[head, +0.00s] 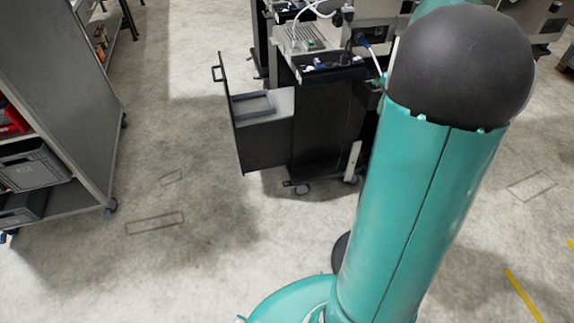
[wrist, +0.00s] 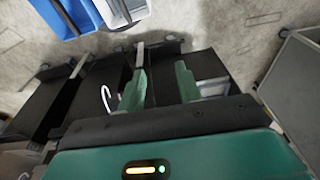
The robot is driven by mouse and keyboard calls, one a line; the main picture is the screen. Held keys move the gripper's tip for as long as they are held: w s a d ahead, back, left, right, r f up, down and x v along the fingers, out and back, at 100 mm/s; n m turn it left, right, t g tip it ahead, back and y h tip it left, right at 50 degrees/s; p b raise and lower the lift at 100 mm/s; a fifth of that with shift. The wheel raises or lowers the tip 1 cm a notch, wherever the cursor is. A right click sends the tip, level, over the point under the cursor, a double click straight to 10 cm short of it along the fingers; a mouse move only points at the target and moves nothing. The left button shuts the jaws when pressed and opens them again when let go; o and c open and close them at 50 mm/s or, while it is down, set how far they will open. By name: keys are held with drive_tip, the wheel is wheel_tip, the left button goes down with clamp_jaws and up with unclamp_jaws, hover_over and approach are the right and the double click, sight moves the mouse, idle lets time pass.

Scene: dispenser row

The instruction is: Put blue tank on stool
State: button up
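I cannot make out a stool in either view. Blue open containers (wrist: 66,16) show at the top left edge of the wrist view, cut off by the frame; I cannot tell whether one is the blue tank. My gripper (wrist: 158,82) is open in the wrist view, its two teal fingers apart with nothing between them. It points toward a dark cart or machine and is apart from the blue containers. In the head view my own arm covers the right middle, and the gripper does not show.
A black workstation (head: 325,125) on casters stands at centre with a drawer (head: 262,130) pulled out to the left. A grey shelf unit (head: 75,100) with grey bins (head: 32,167) stands at the left. The concrete floor (head: 190,255) between and in front is clear.

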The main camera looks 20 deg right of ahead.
drive_tip(key=s+a+r+n+t, duration=0.1)
drive_tip(key=a+r, duration=0.3)
drive_tip(key=a, duration=0.8)
drive_tip(key=s+a+r+t, duration=0.15)
drive_tip(key=a+r, duration=0.25)
drive_tip(key=a, duration=0.7)
drive_tip(key=s+a+f, duration=0.1)
drive_tip(key=s+a, duration=0.8)
drive_tip(key=a, duration=0.4)
drive_tip(key=shift+s+n+t, duration=0.3)
drive_tip(key=shift+n+t, duration=0.1)
drive_tip(key=shift+t, duration=0.05)
drive_tip(key=shift+d, duration=0.1)
